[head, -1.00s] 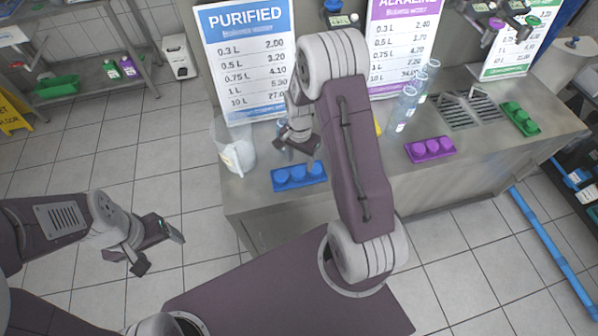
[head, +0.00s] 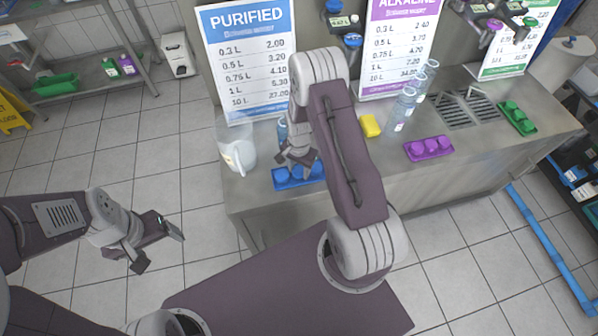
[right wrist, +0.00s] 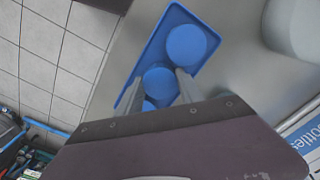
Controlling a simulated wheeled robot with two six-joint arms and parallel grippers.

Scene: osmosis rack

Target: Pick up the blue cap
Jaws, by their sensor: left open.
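A blue tray (head: 279,185) with blue caps stands near the counter's front-left edge. The right wrist view shows the tray (right wrist: 172,18) with a fully visible blue cap (right wrist: 187,46), a middle blue cap (right wrist: 160,78) and a partly hidden one (right wrist: 150,105). My right gripper (head: 303,163) is low over the tray. In the right wrist view its open fingers (right wrist: 158,92) straddle the area of the middle cap; I cannot tell whether they touch it. My left gripper (head: 157,246) is open and empty over the floor, left of the counter.
A clear pitcher (head: 236,150) stands left of the tray. A yellow sponge (head: 370,126), a purple tray (head: 429,149), clear bottles (head: 405,105) and a green tray (head: 519,118) are further right on the counter. The counter front between blue and purple trays is clear.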

